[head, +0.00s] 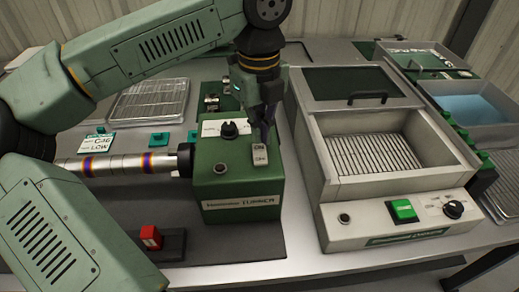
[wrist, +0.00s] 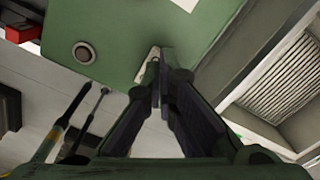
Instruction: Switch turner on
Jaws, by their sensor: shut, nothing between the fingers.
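The turner (head: 237,180) is a green box machine labelled "TURNER" in the middle of the head view. A light rocker switch (head: 260,155) with lettering sits on its top right; its exact position is too small to read. My gripper (head: 265,137) points down right behind the switch, fingers together and empty. In the wrist view my gripper (wrist: 160,62) is shut over the green top of the turner (wrist: 120,35). Its tips cover most of the pale switch (wrist: 150,58), and I cannot tell whether they touch it.
A banded metal shaft (head: 120,163) runs left from the turner. A red block (head: 151,237) stands at front left. A grey basin machine (head: 380,150) with a green switch (head: 402,211) is close on the right. A black knob (head: 229,130) is left of my fingers.

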